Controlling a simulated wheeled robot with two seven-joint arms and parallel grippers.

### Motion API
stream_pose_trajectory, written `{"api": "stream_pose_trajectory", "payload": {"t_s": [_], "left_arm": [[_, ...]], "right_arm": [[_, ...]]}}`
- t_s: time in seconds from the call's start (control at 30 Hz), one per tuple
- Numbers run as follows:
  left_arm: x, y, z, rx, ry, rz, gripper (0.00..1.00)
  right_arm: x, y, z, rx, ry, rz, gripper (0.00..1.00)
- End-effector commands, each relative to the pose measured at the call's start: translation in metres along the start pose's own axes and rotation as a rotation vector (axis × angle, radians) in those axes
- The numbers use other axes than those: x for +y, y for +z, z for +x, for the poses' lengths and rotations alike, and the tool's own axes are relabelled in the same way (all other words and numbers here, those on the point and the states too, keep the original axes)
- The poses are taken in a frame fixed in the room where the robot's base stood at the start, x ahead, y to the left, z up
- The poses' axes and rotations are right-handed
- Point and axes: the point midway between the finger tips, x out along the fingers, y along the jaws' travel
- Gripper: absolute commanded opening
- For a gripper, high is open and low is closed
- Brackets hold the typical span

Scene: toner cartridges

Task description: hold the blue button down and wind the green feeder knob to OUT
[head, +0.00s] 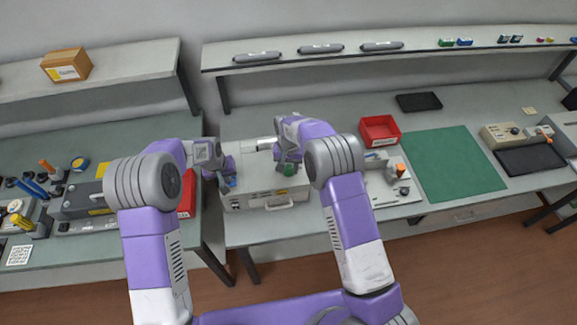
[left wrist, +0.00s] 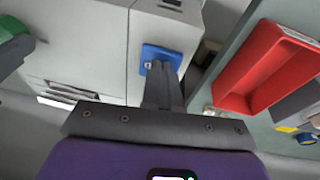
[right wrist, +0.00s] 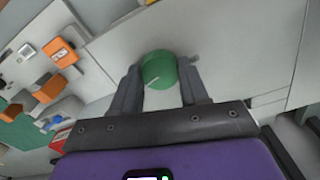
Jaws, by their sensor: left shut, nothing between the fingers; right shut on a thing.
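The light grey printer-like machine (head: 245,162) stands on the bench in front of me. In the head view the knob (head: 290,170) shows below the right gripper. The OUT label cannot be read.
A red bin (head: 380,130) stands right of the machine, and another red bin (left wrist: 262,72) lies close on the left gripper's side. A green mat (head: 455,162) lies clear farther right.

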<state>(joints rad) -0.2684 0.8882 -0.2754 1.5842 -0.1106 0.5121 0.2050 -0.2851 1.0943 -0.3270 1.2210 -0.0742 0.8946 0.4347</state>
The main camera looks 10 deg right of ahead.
Motion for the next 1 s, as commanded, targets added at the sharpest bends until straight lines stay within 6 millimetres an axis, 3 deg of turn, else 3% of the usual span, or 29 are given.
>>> {"api": "stream_pose_trajectory", "payload": {"t_s": [0.07,0.1,0.27,0.53,0.67,1.0], "left_arm": [[-0.001,0.002,0.002,-0.005,-0.001,0.0,0.0],[-0.001,0.002,0.002,-0.005,-0.001,0.0,0.0],[-0.001,0.002,0.002,-0.006,-0.001,0.0,0.0],[0.0,0.002,0.002,-0.006,-0.001,0.0,0.0],[0.0,0.002,0.002,-0.007,-0.001,0.0,0.0],[0.0,0.002,0.002,-0.006,-0.001,0.0,0.0]], "right_arm": [[0.001,0.001,0.001,-0.003,0.001,0.001,0.14],[0.001,0.001,0.001,-0.003,0.001,0.0,0.47],[0.0,0.001,0.001,-0.002,0.001,0.0,0.7],[0.0,0.0,-0.001,-0.001,0.0,-0.001,0.7],[-0.001,-0.001,-0.011,0.003,-0.002,-0.001,0.7],[0.0,-0.001,-0.08,0.003,-0.001,-0.001,0.7]]}}
